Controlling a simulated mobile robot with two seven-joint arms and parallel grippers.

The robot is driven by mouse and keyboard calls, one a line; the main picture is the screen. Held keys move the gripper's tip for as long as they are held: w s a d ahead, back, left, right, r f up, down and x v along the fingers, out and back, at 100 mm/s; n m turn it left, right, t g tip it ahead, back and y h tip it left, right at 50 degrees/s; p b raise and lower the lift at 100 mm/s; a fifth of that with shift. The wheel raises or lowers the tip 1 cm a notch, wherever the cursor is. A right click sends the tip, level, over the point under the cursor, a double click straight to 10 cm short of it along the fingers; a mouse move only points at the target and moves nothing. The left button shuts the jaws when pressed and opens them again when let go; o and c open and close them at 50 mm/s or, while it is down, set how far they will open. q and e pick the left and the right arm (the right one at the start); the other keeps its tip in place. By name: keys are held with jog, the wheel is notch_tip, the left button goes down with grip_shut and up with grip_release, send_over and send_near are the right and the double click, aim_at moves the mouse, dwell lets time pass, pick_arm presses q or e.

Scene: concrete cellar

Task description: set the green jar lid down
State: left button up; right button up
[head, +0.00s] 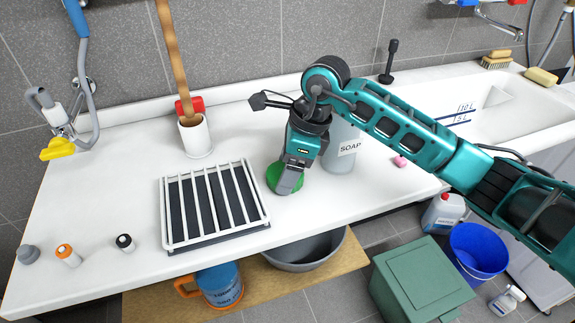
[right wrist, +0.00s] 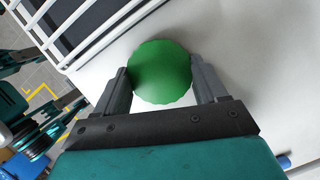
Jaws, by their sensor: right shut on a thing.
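The green jar lid (head: 275,179) is a round green disc over the white counter, between the dish rack and the soap container in the head view. My right gripper (head: 290,182) reaches down from above and is shut on the lid, partly hiding it. In the right wrist view the lid (right wrist: 160,72) sits between the two dark fingers (right wrist: 165,88), its round face toward the camera. I cannot tell whether the lid touches the counter.
A white-barred dish rack (head: 213,203) lies just left of the lid. A grey container marked SOAP (head: 340,150) stands close behind on the right. A pink piece (head: 400,161) lies farther right. The counter's front edge (head: 330,222) is near; a grey basin (head: 305,252) sits below.

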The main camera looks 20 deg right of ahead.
jog(key=shift+f, duration=0.1)
jog(key=o, duration=1.3)
jog(key=shift+r, duration=0.3)
jog(key=v, duration=1.1)
jog(key=shift+s+d+r, duration=0.1)
jog(key=shift+d+r, duration=0.1)
jog(key=shift+r, duration=0.15)
jog(key=shift+s, duration=0.1)
